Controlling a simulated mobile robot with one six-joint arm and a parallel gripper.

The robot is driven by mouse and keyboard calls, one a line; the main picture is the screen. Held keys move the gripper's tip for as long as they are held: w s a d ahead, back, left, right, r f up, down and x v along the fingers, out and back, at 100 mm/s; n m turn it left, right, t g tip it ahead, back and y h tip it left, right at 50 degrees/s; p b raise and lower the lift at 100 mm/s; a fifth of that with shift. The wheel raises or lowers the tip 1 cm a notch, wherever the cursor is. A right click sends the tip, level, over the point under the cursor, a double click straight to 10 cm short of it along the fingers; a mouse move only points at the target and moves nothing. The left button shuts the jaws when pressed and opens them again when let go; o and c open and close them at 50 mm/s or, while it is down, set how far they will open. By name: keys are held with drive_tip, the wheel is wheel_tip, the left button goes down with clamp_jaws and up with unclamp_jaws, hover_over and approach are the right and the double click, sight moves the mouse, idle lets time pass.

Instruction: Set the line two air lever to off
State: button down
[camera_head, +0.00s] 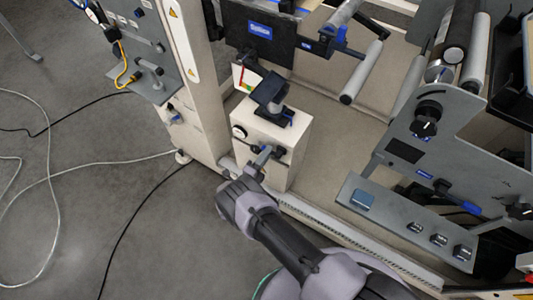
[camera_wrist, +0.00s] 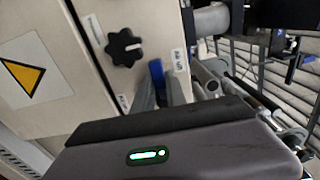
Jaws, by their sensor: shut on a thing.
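A blue lever (camera_wrist: 156,73) stands out from the cream panel in the wrist view, with a small white label beside it whose text I cannot read well. My gripper (camera_wrist: 164,93) is shut on this lever; the grey fingers stand on either side of its lower part. In the head view my gripper (camera_head: 259,162) reaches the front of a cream box (camera_head: 300,143), low on the machine. The fingers hide most of the lever there. I cannot read whether the lever is the line two air lever or at which mark it stands.
A black knob (camera_wrist: 125,47) sits left of the lever, with a yellow warning sign (camera_wrist: 27,72) farther left. A grey pipe (camera_wrist: 212,20) is close on the right. A dark tilted pad (camera_head: 270,91) stands on the box. Cables lie on the open floor at left.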

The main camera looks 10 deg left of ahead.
drive_tip(key=c, duration=1.4)
unclamp_jaws()
drive_tip(key=shift+o, duration=0.2)
drive_tip(key=p+v, duration=0.2)
drive_tip(key=v, duration=1.5)
drive_tip(key=shift+s+p, duration=0.2)
drive_tip(key=shift+p, duration=0.2)
drive_tip(key=shift+r, duration=0.1)
